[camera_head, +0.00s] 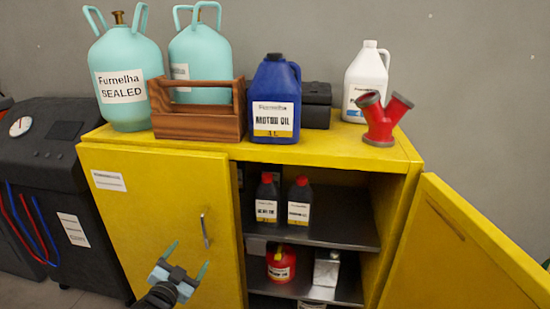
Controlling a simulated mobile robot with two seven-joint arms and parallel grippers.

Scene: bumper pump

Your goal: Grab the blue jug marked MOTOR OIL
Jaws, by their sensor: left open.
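The blue jug (275,91) stands upright on top of the yellow cabinet (330,149), near its front edge. Its white and yellow label reads MOTOR OIL and faces me, and its handle is at its upper right. My left gripper (179,262) is open and empty, low in front of the cabinet's closed left door. It is well below and to the left of the jug, apart from it. My right gripper is not in view.
A wooden carrier (196,120) stands close left of the jug, with teal tanks (126,75) behind. A black case (317,104), white jug (366,82) and red pipe fitting (383,119) are to the right. The right door (462,255) hangs open, showing bottles (299,201) on shelves.

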